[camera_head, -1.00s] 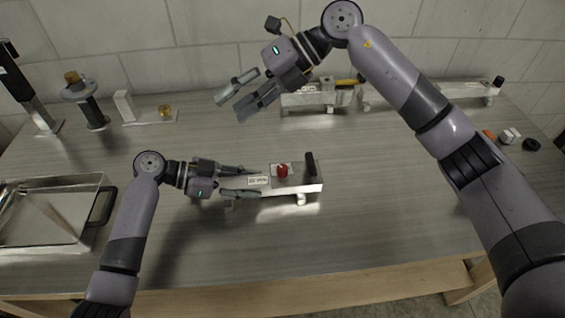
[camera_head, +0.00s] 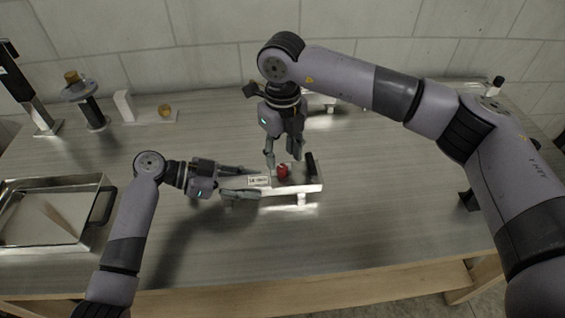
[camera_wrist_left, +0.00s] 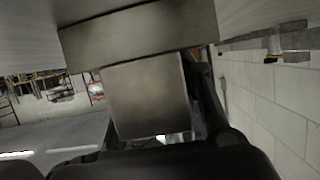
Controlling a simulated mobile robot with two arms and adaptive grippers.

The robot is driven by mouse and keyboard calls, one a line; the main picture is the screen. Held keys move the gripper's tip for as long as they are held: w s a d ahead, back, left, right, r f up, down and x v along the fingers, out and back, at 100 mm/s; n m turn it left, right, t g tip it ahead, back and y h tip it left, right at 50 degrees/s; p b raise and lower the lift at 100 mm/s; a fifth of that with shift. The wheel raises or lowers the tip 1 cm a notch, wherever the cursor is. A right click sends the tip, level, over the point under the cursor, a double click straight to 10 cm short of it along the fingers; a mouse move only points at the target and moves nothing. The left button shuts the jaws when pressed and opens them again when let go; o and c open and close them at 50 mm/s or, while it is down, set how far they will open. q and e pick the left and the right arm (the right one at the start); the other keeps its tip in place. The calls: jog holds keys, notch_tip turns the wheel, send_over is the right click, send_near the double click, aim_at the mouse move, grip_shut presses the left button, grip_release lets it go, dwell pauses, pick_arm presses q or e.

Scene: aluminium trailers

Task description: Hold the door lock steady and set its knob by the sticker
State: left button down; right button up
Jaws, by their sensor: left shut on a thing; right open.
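The door lock (camera_head: 308,188) is a pale metal plate on small feet on the table, with a red knob (camera_head: 282,171), a black upright handle at its right end and a white sticker (camera_head: 259,181) with dark print too small to read. My left gripper (camera_head: 241,182) is shut on the lock's left end. In the left wrist view the lock's metal body (camera_wrist_left: 140,36) fills the upper middle. My right gripper (camera_head: 284,164) is open, pointing down at the red knob, with its fingers around or just above it; contact cannot be told.
A metal tray (camera_head: 14,189) with a black handle stands at the left. A dark stand (camera_head: 88,105) and a white block fixture (camera_head: 125,106) are at the back left. Another metal fixture behind is partly hidden by my right arm. The front middle of the table is clear.

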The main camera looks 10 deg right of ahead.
aim_at(283, 167)
jog(key=shift+f, duration=1.9)
jog(key=shift+c, duration=0.3)
grip_shut()
